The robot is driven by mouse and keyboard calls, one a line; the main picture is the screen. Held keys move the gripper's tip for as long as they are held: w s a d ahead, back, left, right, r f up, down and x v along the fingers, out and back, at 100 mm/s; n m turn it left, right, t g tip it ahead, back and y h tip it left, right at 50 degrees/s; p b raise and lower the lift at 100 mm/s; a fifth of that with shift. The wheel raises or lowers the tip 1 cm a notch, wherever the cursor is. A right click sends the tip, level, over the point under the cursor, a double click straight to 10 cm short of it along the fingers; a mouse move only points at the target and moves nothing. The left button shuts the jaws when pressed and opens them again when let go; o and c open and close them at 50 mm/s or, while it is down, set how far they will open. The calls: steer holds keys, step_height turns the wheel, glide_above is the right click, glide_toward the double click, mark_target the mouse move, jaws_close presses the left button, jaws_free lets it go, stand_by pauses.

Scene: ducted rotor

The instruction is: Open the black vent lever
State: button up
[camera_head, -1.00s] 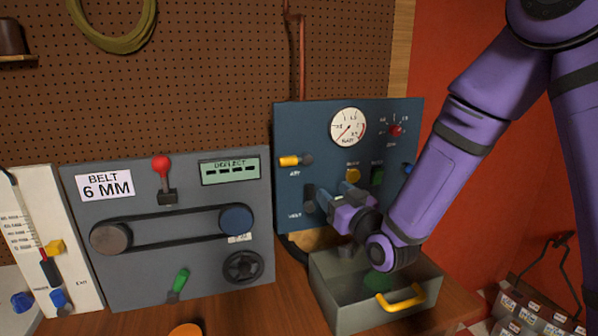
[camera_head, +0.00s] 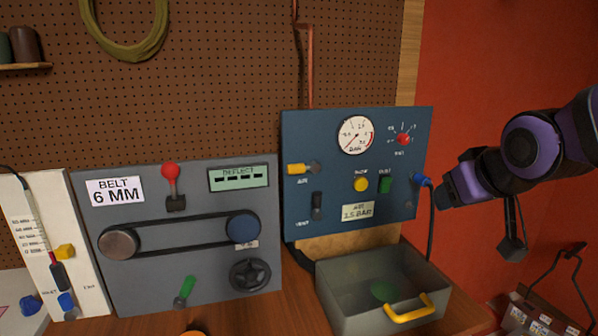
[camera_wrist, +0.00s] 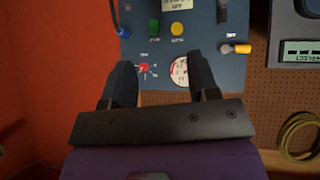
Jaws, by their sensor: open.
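The black vent lever (camera_head: 317,206) is on the lower left of the blue panel (camera_head: 297,135), above the VENT label. It stands upright against the panel face; its exact setting is hard to read. In the wrist view the black lever (camera_wrist: 222,12) shows upside down at the top edge. My gripper (camera_head: 444,192) is off to the right of the panel, well apart from the lever, with nothing held. In the wrist view its two dark fingers (camera_wrist: 158,75) are spread apart.
A yellow AIR lever (camera_head: 298,169) sits above the vent lever. A blue connector with a hose (camera_head: 422,181) is at the panel's right edge, near my gripper. A grey bin (camera_head: 345,290) with a yellow handle stands below. The belt panel (camera_head: 130,275) is to the left.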

steer(key=s+d+m+g, duration=0.1)
steer(key=s+d+g, duration=0.1)
steer(key=s, duration=0.5)
steer(key=s+d+r+m+g, duration=0.1)
steer(key=s+d+g, duration=0.1)
steer(key=s, duration=0.6)
steer(key=shift+s+r, duration=0.15)
steer(key=shift+s, duration=0.15)
